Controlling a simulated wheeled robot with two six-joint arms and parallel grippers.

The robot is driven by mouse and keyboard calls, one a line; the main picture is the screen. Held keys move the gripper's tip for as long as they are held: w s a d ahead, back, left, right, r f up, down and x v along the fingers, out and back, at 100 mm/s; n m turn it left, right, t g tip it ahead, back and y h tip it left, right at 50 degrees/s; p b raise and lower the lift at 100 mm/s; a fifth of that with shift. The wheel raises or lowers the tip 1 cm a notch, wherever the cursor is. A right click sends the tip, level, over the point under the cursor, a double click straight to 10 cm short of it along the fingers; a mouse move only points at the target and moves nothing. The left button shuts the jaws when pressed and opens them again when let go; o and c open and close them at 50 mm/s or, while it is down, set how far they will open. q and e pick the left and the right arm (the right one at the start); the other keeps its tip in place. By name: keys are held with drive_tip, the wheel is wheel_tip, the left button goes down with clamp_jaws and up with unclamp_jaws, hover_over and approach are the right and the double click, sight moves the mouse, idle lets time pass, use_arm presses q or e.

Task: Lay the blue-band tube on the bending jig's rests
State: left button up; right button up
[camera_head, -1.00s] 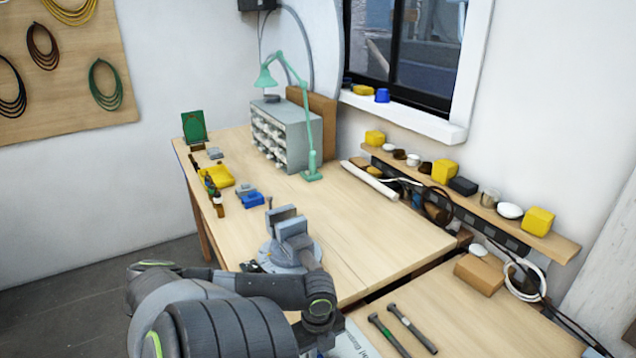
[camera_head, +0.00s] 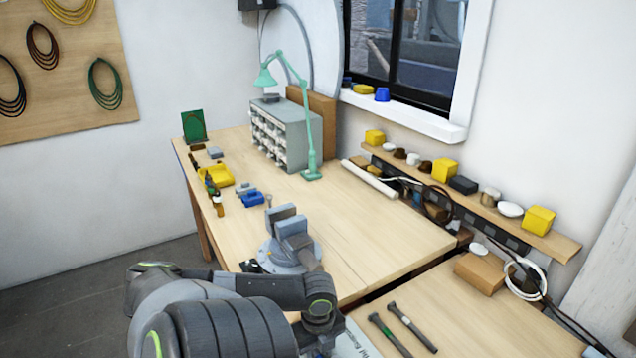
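I cannot make out a tube with a blue band in this view. No bending jig with rests can be clearly told apart either. A plain pale tube (camera_head: 369,178) lies on the bench near the wall, with no blue band visible on it. One of my arms fills the bottom of the view and hides part of the bench's near edge. Neither of my grippers shows, so their hold on anything is not visible.
A grey vise (camera_head: 290,242) stands on the wooden bench (camera_head: 375,235). Behind it are a green lamp (camera_head: 312,165) and a grey drawer cabinet (camera_head: 286,135). Two dark rods with wider heads (camera_head: 390,335) lie on the right-hand table, near a cardboard box (camera_head: 479,273). Mid-bench is clear.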

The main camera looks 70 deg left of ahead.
use_arm(q)
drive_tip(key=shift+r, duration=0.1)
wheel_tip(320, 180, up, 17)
drive_tip(key=p, duration=0.7)
idle(0.3)
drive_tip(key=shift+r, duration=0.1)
idle(0.6)
